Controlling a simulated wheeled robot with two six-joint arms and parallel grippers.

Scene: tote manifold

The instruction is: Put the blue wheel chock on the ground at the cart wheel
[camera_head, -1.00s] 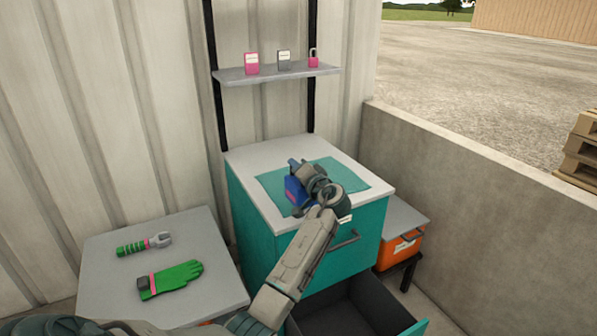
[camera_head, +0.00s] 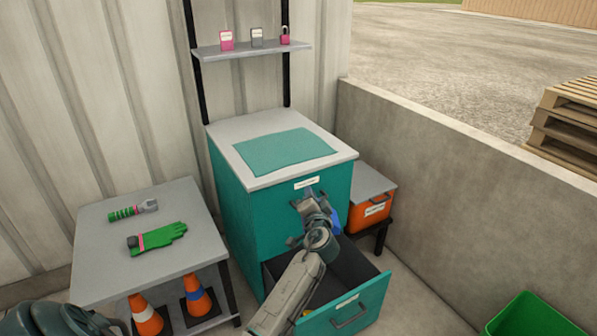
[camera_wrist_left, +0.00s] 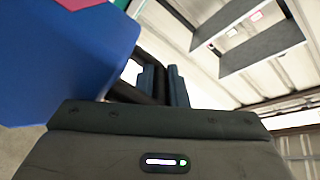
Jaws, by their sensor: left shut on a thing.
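The blue wheel chock (camera_head: 336,222) shows as a small blue patch beside my left gripper (camera_head: 309,202) in the head view, mostly hidden by the gripper. In the left wrist view the chock (camera_wrist_left: 75,65) is a large blue block with a pink patch at its top, close to the camera. My left gripper is shut on it, held in front of the teal cabinet above its open drawer. No cart wheel shows in either view. My right gripper is not in view.
The teal cabinet (camera_head: 235,215) has a bare teal mat (camera_head: 284,149) on top and its lower drawer (camera_head: 352,309) pulled out. A grey table (camera_head: 190,245) with a green glove stands left, cones below. An orange box (camera_head: 368,211), a low wall (camera_head: 450,190) and a green bin (camera_head: 530,318) are right.

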